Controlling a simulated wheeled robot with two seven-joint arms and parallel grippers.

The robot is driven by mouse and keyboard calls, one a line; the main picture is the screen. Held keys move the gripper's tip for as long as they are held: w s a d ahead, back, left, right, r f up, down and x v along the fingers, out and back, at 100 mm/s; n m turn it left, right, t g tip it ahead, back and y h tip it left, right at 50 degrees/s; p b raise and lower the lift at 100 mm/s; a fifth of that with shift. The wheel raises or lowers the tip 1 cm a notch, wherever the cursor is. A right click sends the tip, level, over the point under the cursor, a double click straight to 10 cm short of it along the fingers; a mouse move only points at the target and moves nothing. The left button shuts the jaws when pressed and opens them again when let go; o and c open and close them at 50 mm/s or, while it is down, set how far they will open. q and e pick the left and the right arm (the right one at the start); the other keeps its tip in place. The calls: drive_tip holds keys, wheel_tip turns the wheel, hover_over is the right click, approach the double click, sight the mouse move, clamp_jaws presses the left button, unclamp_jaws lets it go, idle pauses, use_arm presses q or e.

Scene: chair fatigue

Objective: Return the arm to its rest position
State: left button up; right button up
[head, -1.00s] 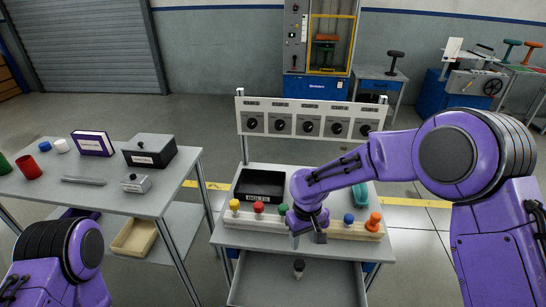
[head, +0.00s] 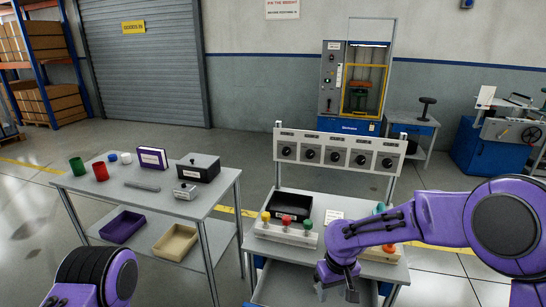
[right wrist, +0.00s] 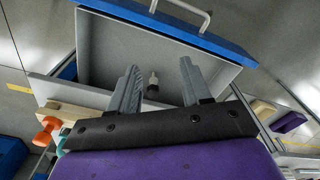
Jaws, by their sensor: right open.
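My right arm (head: 430,222) reaches in from the right in the head view. Its right gripper (head: 337,291) is open, with nothing between its fingers. It is at the front of the workbench, near the pulled-out drawer, and hides part of the peg rack. In the right wrist view the open fingers (right wrist: 158,80) point toward the grey drawer (right wrist: 105,50).
A side table (head: 130,200) at left carries cups and boxes. Floor shows between the tables.

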drive_tip(key=w+a+f+m+t+y, duration=0.2)
drive_tip(key=w+a+t, duration=0.1)
drive_tip(key=s+d+f+m+t, duration=0.2)
drive_tip(key=s+d+f+m, duration=0.1)
drive_tip(key=f, duration=0.3)
drive_tip(key=s+d+f+m+h, duration=0.1)
drive_tip(key=s+d, duration=0.4)
drive_tip(key=s, duration=0.5)
drive_tip(key=s+d+f+m+g+h, duration=0.1)
drive_tip(key=s+d+f, duration=0.4)
drive_tip(key=s, duration=0.5)
drive_tip(key=s+d+f+m+g+h, duration=0.1)
drive_tip(key=s+d+f, duration=0.4)
drive_tip(key=s, duration=0.5)
drive_tip(key=m+h, duration=0.1)
drive_tip(key=h, duration=0.1)
drive_tip(key=shift+m+h, duration=0.3)
drive_tip(key=shift+m, duration=0.1)
drive_tip(key=shift+a+f, duration=0.1)
